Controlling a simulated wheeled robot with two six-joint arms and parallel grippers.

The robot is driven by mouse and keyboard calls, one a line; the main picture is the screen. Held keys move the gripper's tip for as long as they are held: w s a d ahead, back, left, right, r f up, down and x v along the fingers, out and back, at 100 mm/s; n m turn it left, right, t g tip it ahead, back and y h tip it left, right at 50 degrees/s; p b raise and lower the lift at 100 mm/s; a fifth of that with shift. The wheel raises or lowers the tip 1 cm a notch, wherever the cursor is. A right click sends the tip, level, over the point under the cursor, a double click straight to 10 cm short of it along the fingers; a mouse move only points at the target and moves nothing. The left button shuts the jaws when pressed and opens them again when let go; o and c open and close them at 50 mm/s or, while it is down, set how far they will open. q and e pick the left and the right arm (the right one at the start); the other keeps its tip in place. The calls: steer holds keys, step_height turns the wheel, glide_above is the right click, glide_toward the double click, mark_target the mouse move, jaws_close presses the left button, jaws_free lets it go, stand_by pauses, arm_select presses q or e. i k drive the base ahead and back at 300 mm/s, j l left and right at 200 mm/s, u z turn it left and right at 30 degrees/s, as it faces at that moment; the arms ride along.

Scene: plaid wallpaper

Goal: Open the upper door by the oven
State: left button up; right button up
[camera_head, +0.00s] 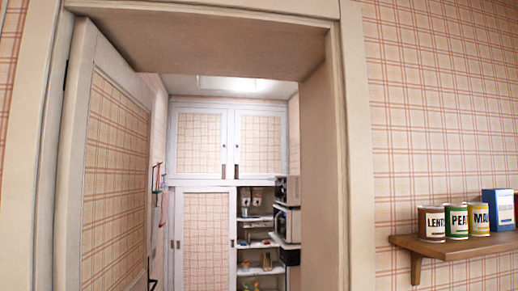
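Through the doorway, two upper cupboard doors with white frames and plaid panels hang side by side on the far wall. The left upper door (198,143) and the right upper door (260,143) both look shut. Small dark handles sit low near their meeting edge. Stacked dark and silver appliances (287,208), perhaps including the oven, stand below and right of the right upper door. The doorway's right side hides part of them. Neither of my grippers is in view.
A plaid room door (115,170) stands open at the left of the doorway. Below the cupboards are a plaid lower panel (206,240) and open shelves (258,245). A wooden wall shelf (455,250) with cans juts out at right. The floor is not visible.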

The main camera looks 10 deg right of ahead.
mark_target(260, 137)
steer(key=i+z, duration=0.1)
steer(key=i, duration=0.5)
steer(key=i+j+z, duration=0.1)
steer(key=i, duration=0.45)
steer(key=i+j+z, duration=0.15)
steer(key=i, duration=0.45)
steer(key=i+j+z, duration=0.1)
steer(key=i, duration=0.45)
steer(key=i+j+z, duration=0.25)
steer(key=i+j, duration=0.2)
steer(key=i, duration=0.35)
steer(key=i+j+z, duration=0.25)
steer(key=i+j, duration=0.35)
steer(key=i, duration=0.15)
steer(key=i+j+z, duration=0.25)
steer(key=i+j, duration=0.45)
steer(key=i+j+z, duration=0.25)
steer(key=i+j, duration=0.4)
steer(key=j, duration=0.3)
